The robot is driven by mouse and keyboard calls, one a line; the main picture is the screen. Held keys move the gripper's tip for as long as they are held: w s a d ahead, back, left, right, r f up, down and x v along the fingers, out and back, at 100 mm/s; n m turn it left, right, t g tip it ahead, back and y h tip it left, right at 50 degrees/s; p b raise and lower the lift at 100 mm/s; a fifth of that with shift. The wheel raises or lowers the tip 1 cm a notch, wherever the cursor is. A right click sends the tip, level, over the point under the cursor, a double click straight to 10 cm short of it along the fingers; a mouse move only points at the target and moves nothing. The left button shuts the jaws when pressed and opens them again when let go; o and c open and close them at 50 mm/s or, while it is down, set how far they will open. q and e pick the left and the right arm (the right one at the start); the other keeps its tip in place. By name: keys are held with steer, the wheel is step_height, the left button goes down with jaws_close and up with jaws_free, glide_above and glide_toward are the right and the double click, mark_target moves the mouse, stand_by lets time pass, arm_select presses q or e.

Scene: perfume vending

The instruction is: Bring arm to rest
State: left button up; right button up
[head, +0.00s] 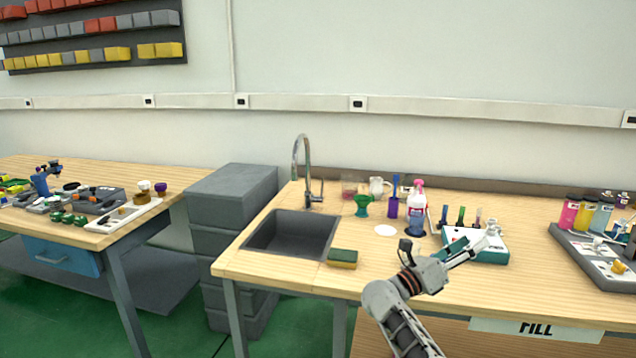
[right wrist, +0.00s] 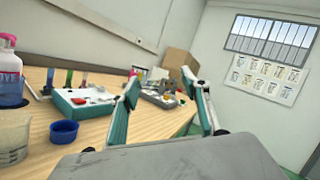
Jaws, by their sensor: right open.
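My right gripper (head: 472,250) reaches in from the lower right in the head view, above the front part of the sink table. Its two fingers also show in the right wrist view (right wrist: 160,105), spread apart with nothing between them. In the head view it overlaps the white and teal tray (head: 490,254); whether it touches the tray cannot be told. My left gripper is in neither view.
The sink (head: 292,236) and a green and yellow sponge (head: 342,258) lie left of my arm. A spray bottle (head: 416,214) and a green funnel (head: 362,205) stand behind. A grey tray (head: 582,256) with coloured bottles is at right. A blue cup (right wrist: 63,131) shows in the wrist view.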

steer(key=s+a+f+n+t+y, duration=0.45)
steer(key=f+n+y, duration=0.3)
steer(key=n, duration=0.45)
steer(key=s+a+f+n+t+y+b, duration=0.1)
steer(key=s+a+f+n+t+y, duration=0.4)
steer(key=f+n, duration=0.5)
steer(key=s+a+f+n+t+y, duration=0.4)
steer(key=f+n+y, duration=0.35)
steer(key=n, duration=0.55)
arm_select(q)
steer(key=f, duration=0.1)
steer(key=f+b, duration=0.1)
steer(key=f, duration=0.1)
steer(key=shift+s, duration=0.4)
arm_select(e)
steer(key=s+a+f+n+g+y, duration=0.1)
steer(key=s+f+n+g, duration=0.4)
steer(key=s, duration=0.8)
steer(key=s+a+f+n+g+y, duration=0.1)
steer(key=s+f+n+g, duration=0.5)
steer(key=s+f, duration=0.5)
steer(key=shift+s+a+f+n+y, duration=0.35)
steer(key=shift+s+n, duration=0.55)
steer(key=shift+s, duration=0.3)
